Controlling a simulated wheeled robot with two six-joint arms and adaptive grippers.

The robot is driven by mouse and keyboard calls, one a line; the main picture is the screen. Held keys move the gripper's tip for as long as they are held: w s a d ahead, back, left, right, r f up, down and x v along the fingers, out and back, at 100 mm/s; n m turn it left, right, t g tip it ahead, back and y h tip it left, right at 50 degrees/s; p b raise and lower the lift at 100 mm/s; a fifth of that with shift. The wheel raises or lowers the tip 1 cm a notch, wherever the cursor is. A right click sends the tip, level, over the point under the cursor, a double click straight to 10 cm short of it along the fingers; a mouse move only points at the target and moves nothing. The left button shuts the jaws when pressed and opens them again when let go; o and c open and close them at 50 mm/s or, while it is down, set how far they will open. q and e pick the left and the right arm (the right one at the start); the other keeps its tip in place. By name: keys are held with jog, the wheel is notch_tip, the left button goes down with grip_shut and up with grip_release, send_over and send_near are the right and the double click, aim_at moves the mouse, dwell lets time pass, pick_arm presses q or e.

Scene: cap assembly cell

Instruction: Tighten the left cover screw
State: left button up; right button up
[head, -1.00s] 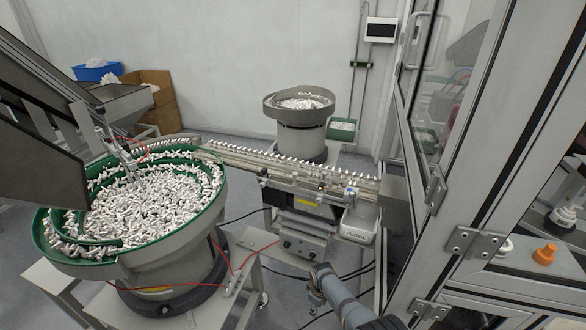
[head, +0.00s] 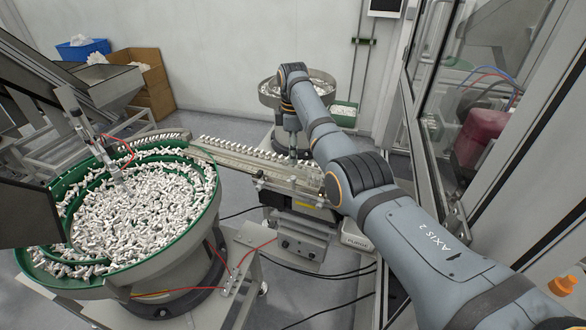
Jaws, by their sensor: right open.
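My right arm reaches in from the lower right, and its wrist bends down over the feeder rail (head: 240,155). My right gripper (head: 292,154) points down at the rail's right half, close above or beside it. I cannot tell whether it touches the rail. It is small here, and I see nothing held in it. The left cover screw cannot be made out; the rail's fittings are too small, and my arm hides the rail's right end. My left gripper is out of view.
A large green-rimmed bowl (head: 207,212) full of white parts stands at the left. A smaller grey bowl (head: 268,92) stands behind the rail, partly hidden by my arm. A framed glass enclosure fills the right. Red and black cables run low in front.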

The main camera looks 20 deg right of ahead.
jog(key=p, duration=0.2)
send_over(293, 177)
jog(key=f, duration=0.5)
jog(key=shift+s+f, duration=0.1)
jog(key=shift+s, duration=0.15)
jog(key=f, duration=0.3)
jog(key=shift+w+f, duration=0.25)
jog(key=shift+w, duration=0.1)
jog(key=shift+s, duration=0.2)
jog(key=c, duration=0.4)
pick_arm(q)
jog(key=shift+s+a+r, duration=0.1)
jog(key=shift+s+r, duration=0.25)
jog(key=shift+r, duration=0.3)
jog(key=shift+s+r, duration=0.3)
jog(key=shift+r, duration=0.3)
pick_arm(e)
grip_shut()
